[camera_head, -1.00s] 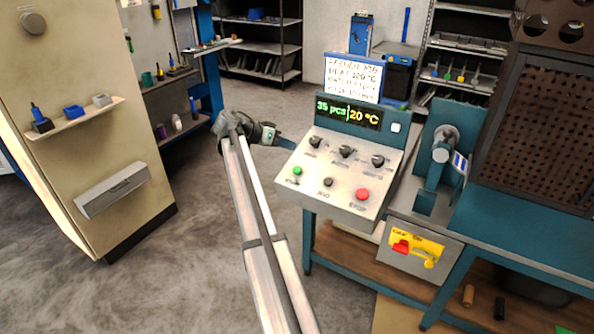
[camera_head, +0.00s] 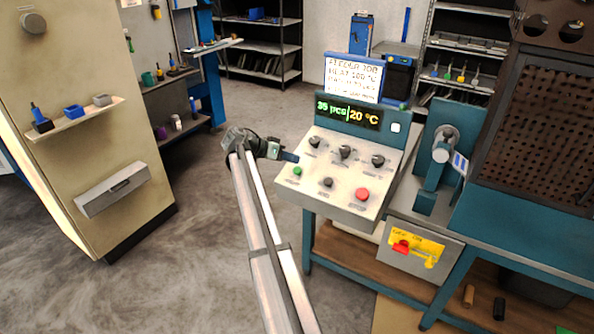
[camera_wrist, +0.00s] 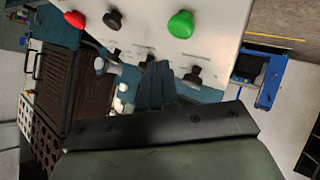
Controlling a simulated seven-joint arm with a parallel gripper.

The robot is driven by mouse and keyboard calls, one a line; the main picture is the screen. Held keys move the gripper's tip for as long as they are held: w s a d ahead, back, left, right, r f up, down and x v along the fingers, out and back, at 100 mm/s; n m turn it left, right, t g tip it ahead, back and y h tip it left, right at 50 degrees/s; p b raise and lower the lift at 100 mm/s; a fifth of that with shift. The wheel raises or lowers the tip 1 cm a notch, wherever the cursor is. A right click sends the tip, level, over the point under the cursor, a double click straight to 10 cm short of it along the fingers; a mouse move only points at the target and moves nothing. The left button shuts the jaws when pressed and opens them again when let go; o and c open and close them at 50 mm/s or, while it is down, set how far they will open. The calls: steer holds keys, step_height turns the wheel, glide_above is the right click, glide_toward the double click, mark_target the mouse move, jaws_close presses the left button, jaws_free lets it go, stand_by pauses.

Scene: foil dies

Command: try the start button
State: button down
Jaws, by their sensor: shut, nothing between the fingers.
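The sloped control panel (camera_head: 341,205) shows a green button (camera_head: 297,171) at its lower left, a black button (camera_head: 327,182) and a red button (camera_head: 362,194). The label under the green button is too small to read. My gripper (camera_head: 295,158) is shut and empty at the panel's left edge, just above the green button in the picture. In the wrist view the fingertips (camera_wrist: 158,68) point towards the panel, and the green button (camera_wrist: 181,24) lies beyond them, up and slightly right, apart from them.
Three dark knobs (camera_head: 345,152) sit above the buttons. The display (camera_head: 348,111) reads 35 pcs and 20 °C, with a written placard (camera_head: 353,79) above. Below the panel, a yellow plate (camera_head: 428,247) carries a red switch handle (camera_head: 401,246). Open floor lies left of the panel.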

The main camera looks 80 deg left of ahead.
steer(key=shift+w+a+f, duration=0.15)
steer(key=shift+f, duration=0.4)
steer(key=shift+w+a+f, duration=0.1)
steer(key=shift+f, duration=0.4)
steer(key=shift+f, duration=0.15)
stand_by(1.2)
steer(key=shift+w+a+f, duration=0.1)
steer(key=shift+f, duration=0.2)
steer(key=shift+w+a+f, duration=0.1)
steer(key=shift+w+f, duration=0.05)
steer(key=shift+f, duration=0.35)
stand_by(1.0)
steer(key=shift+r, duration=0.15)
steer(key=shift+s+d+r, duration=0.1)
steer(key=shift+s+r, duration=0.05)
steer(key=shift+r, duration=0.25)
steer(key=shift+s+d+r, duration=0.1)
steer(key=shift+r, duration=0.3)
steer(key=shift+s+d+r, duration=0.2)
steer(key=shift+r, duration=0.6)
steer(key=shift+s+d+r, duration=0.15)
steer(key=shift+r, duration=0.6)
steer(key=shift+s+d+r, duration=0.2)
steer(key=shift+r, duration=0.6)
